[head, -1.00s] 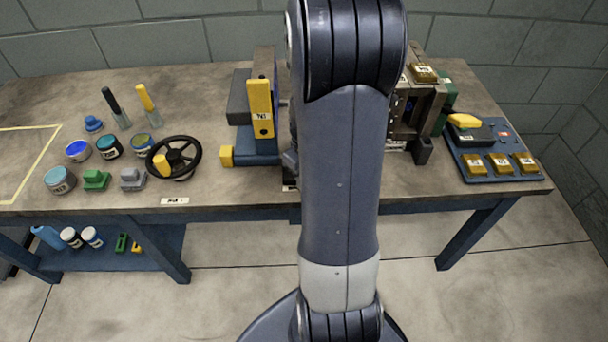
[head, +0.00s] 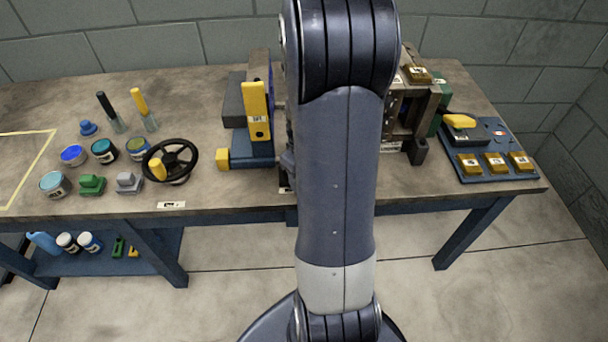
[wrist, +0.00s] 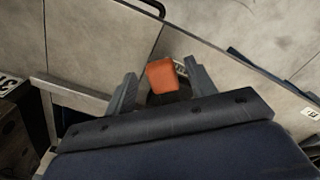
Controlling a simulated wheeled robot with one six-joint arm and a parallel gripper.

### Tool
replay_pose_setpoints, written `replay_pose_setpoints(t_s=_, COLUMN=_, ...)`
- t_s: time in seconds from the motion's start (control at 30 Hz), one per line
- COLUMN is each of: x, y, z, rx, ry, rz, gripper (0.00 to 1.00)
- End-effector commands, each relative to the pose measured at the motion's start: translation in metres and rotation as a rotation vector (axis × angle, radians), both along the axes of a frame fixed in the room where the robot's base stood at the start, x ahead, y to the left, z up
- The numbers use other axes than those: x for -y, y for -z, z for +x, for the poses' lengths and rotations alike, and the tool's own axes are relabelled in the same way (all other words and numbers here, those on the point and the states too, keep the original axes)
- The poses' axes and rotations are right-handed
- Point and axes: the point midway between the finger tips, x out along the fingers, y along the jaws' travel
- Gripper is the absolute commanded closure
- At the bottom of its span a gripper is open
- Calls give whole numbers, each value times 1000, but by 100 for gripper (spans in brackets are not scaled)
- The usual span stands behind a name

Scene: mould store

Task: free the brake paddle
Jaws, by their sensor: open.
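In the wrist view an orange block-like piece (wrist: 162,76), which may be the brake paddle, shows between the two fingers of my gripper (wrist: 160,85). The fingers are spread apart, and I cannot tell whether either touches the piece. A dark part shows just behind it. In the head view my arm covers the middle of the bench, so my gripper and the orange piece are hidden there. A yellow upright plate (head: 256,112) with a white label stands on a blue and grey machine (head: 250,150) left of my arm.
A black handwheel (head: 186,148) with a yellow knob, paint pots (head: 104,150) and small blocks sit on the bench (head: 215,189) at left. A brown framed unit (head: 400,120) stands right of my arm. A blue panel (head: 460,160) with brass-coloured blocks lies at the right end.

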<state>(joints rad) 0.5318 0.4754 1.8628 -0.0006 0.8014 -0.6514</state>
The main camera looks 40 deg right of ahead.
Motion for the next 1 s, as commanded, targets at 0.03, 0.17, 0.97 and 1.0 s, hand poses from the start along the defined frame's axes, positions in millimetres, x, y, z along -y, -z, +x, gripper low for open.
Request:
replay_pose_setpoints(t_s=0.03, x=0, y=0, z=0, rx=-1, ry=0, rz=1, gripper=47)
replay_pose_setpoints(t_s=0.17, x=0, y=-1, z=0, rx=-1, ry=1, rz=1, gripper=47)
replay_pose_setpoints(t_s=0.97, x=0, y=-108, z=0, rx=0, ry=0, rz=0, gripper=47)
replay_pose_setpoints(t_s=1.0, x=0, y=-108, z=0, rx=0, ry=0, rz=0, gripper=47)
